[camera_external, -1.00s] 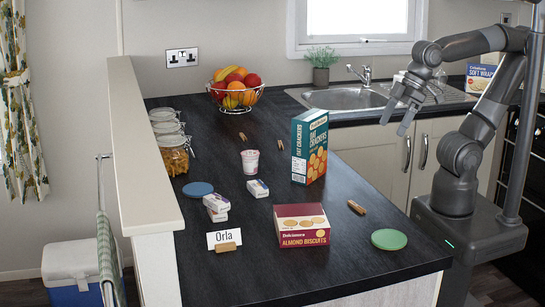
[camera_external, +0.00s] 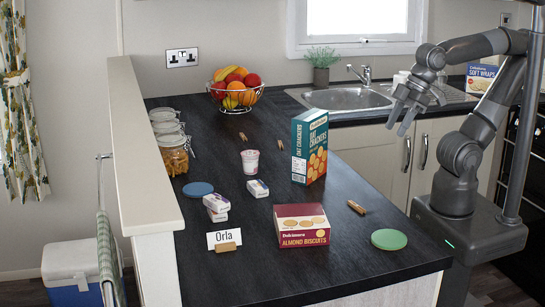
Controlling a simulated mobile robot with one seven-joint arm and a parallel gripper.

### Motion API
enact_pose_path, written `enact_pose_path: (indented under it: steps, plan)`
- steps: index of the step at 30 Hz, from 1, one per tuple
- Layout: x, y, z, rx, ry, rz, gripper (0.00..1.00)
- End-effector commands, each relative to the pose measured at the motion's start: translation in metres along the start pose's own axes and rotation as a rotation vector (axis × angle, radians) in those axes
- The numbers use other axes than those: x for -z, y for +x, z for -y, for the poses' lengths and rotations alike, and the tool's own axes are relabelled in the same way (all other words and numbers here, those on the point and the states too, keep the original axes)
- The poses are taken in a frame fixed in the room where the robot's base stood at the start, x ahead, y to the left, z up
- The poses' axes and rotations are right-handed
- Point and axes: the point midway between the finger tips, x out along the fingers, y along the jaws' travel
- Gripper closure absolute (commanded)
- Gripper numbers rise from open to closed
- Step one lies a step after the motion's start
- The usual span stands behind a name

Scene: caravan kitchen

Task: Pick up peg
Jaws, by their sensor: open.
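Several small wooden pegs are on the dark worktop. One peg (camera_external: 356,207) lies at the right, near the worktop's right edge. Another peg (camera_external: 281,145) is left of the cracker box, and a third (camera_external: 243,137) is in front of the fruit basket. One more peg (camera_external: 226,247) is at the foot of the "Orla" card at the front left. My gripper (camera_external: 398,124) is open and empty. It is in the air at the upper right, in front of the sink cabinets in the picture, apart from all the pegs.
A tall oat crackers box (camera_external: 300,152) and a red biscuit box (camera_external: 302,239) stand on the worktop (camera_external: 330,270). Around them are a yogurt cup (camera_external: 250,162), small cartons (camera_external: 217,204), a green disc (camera_external: 389,239), a blue disc (camera_external: 198,189), jars (camera_external: 173,160) and the fruit basket (camera_external: 236,101).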

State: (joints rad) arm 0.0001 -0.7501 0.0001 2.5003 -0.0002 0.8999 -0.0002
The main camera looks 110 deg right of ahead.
Motion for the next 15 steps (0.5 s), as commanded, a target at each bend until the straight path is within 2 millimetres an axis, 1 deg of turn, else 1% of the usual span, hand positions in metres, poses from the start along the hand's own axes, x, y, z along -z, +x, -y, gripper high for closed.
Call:
enact_pose_path:
  steps: [1, 3, 11, 14, 15]
  plan:
    - [0.0, 0.0, 0.0, 0.0, 0.0, 0.0, 0.59]
    - [0.0, 0.0, 0.0, 0.0, 0.0, 0.0, 0.63]
    - [0.002, 0.001, 0.0, 0.001, 0.014, 0.005, 0.63]
    - [0.007, 0.005, 0.002, 0.002, 0.08, 0.031, 0.63]
    - [0.011, 0.008, 0.003, 0.001, 0.126, 0.049, 0.63]
